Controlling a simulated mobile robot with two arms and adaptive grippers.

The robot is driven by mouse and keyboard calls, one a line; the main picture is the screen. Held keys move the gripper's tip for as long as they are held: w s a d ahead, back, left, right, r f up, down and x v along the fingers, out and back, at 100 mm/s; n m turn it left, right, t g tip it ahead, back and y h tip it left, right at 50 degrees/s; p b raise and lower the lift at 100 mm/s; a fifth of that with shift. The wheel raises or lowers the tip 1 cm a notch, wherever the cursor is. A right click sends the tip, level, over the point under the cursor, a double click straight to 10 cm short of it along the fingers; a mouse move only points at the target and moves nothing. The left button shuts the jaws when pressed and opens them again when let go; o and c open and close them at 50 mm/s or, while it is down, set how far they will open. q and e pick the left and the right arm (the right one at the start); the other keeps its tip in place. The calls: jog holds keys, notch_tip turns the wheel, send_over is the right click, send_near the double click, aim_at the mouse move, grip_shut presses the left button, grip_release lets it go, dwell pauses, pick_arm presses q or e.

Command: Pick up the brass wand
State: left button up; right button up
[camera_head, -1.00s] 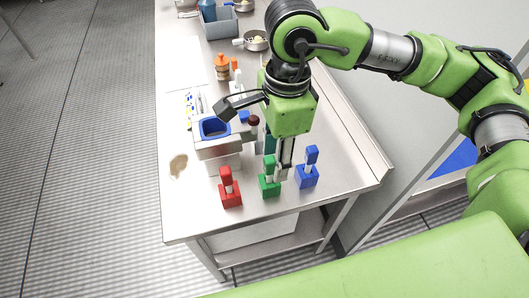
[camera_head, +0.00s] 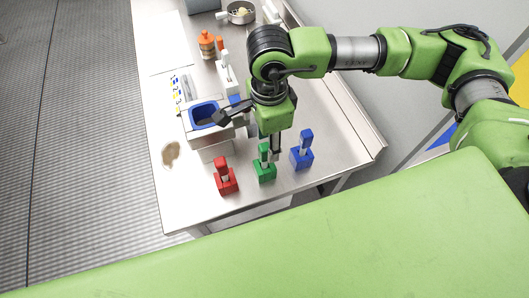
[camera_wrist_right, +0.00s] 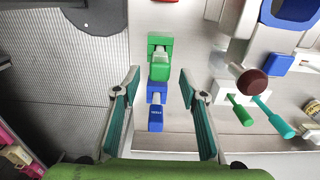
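I cannot make out a brass wand in either view. My right gripper (camera_head: 275,158) points down over the near part of the steel table, close to the green stand (camera_head: 264,171) and the blue stand (camera_head: 302,156). In the right wrist view the right gripper (camera_wrist_right: 160,110) has its two fingers wide apart. The blue stand (camera_wrist_right: 156,116) shows between them, with the green stand (camera_wrist_right: 160,47) farther up, and nothing is seen gripped. A red stand (camera_head: 226,180) is to the left of the green one. My left gripper is not in view.
A grey machine with a blue-lined opening (camera_head: 204,113) stands left of my right arm. An orange bottle (camera_head: 206,44) and a metal pan (camera_head: 240,13) are farther back. A tan patch (camera_head: 171,154) lies at the table's left. Green and teal rods (camera_wrist_right: 272,117) show in the wrist view.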

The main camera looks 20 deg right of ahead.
aim_at(265, 161)
jog(key=shift+s+a+f+p, duration=0.1)
jog(key=shift+a+f+p, duration=0.1)
jog(key=shift+f+p, duration=0.25)
jog(key=shift+s+a+f+p, duration=0.1)
jog(key=shift+a+f+p, duration=0.1)
jog(key=shift+f+p, duration=0.25)
notch_tip(265, 161, down, 2)
jog(key=shift+w+f+p, duration=0.1)
jog(key=shift+f+p, duration=0.05)
jog(key=shift+p, duration=0.2)
jog(key=shift+f, duration=0.25)
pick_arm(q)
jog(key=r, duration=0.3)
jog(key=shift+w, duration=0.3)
pick_arm(e)
grip_shut()
